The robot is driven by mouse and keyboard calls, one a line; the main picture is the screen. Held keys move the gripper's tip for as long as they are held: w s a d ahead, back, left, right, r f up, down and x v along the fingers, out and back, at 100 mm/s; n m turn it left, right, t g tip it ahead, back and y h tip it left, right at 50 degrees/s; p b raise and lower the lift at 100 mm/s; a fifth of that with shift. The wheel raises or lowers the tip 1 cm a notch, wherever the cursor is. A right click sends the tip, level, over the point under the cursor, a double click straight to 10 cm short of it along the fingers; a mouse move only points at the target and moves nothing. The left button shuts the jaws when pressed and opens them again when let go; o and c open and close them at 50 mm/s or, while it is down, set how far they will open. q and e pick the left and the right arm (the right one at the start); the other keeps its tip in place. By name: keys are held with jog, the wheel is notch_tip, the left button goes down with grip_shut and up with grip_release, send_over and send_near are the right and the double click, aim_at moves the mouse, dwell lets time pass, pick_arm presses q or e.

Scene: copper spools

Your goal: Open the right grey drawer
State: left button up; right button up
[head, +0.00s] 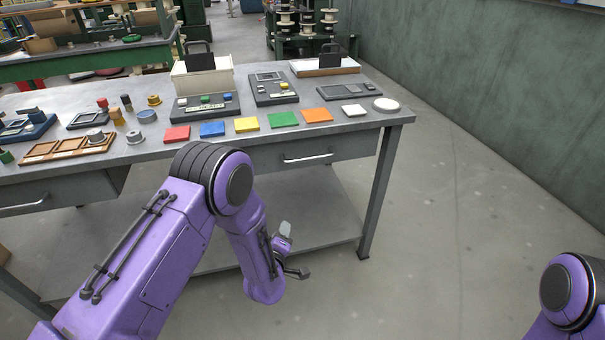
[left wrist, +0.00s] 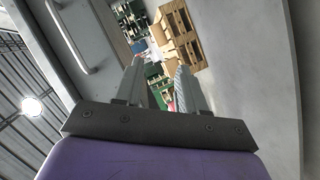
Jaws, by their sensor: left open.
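The right grey drawer (head: 340,150) sits under the table top and looks shut, its front flush. Its pale bar handle (head: 307,158) is in clear view. My left gripper (head: 287,244) is below and a little left of that handle, apart from it. In the left wrist view a grey front with a bar handle (left wrist: 88,50) lies at the upper left; the fingers of my left gripper (left wrist: 160,85) are spread and empty, to the right of the handle. My right gripper is out of view.
The grey table (head: 395,117) carries coloured tiles, trays and small parts. A left drawer (head: 60,192) is under it. The table's leg (head: 378,195) stands right of the right drawer, a low shelf (head: 335,220) beneath. The floor (head: 460,220) to the right is clear.

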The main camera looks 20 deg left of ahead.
aim_at(307, 159)
pick_arm(q)
jog(key=w+d+r+n+t+b, duration=0.25)
jog(key=w+r+n+t, duration=0.25)
jog(key=w+r, duration=0.6)
jog(key=shift+y, duration=0.4)
jog(key=x, duration=1)
jog(key=shift+d, duration=0.25)
grip_shut()
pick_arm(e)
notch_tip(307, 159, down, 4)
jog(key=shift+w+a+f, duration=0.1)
